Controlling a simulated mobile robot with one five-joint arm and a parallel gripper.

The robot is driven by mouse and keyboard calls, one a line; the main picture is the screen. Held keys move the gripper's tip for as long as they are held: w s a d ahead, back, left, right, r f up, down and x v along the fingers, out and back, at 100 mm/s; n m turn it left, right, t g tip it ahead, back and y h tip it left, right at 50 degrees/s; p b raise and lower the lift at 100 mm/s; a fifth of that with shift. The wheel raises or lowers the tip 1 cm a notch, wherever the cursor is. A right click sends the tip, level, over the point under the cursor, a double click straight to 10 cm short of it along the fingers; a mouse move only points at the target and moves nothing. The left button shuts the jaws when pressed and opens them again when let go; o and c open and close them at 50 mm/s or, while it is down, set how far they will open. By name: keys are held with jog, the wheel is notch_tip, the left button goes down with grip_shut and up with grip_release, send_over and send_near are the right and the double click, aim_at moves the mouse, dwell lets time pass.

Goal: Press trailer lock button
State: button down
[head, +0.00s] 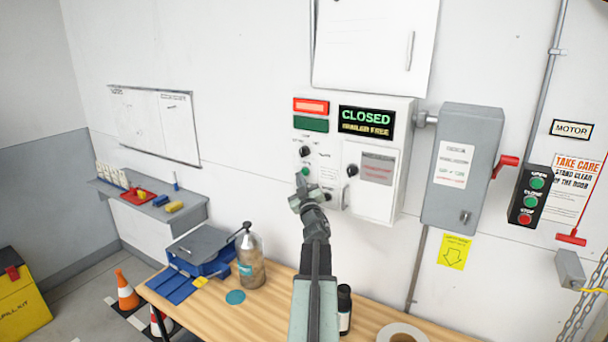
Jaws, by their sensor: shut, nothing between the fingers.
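A white control panel (405,150) is on the wall at the centre of the head view. Its display (366,121) reads "CLOSED" above a smaller yellow line, which seems to say "trailer free". A lit red lamp (311,106) and a dark green lamp (311,124) sit at its upper left. Below them are a black knob (304,151) and a small green button (304,171). My gripper (303,196) is shut and empty, in front of the panel's lower left just below the green button. It hides part of the lower controls. I cannot read the button labels or tell whether it touches the panel.
A grey switch box (461,170) with a red handle (505,164) and a door button station (529,196) are to the right. Below is a wooden table (285,298) with a bottle (250,262), a blue box (203,257) and a tape roll (402,333).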

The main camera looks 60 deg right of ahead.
jog(key=shift+d, duration=0.45)
jog(key=shift+d, duration=0.4)
dwell(0.6)
jog(key=shift+a, duration=0.85)
jog(key=a, duration=0.5)
dwell(0.4)
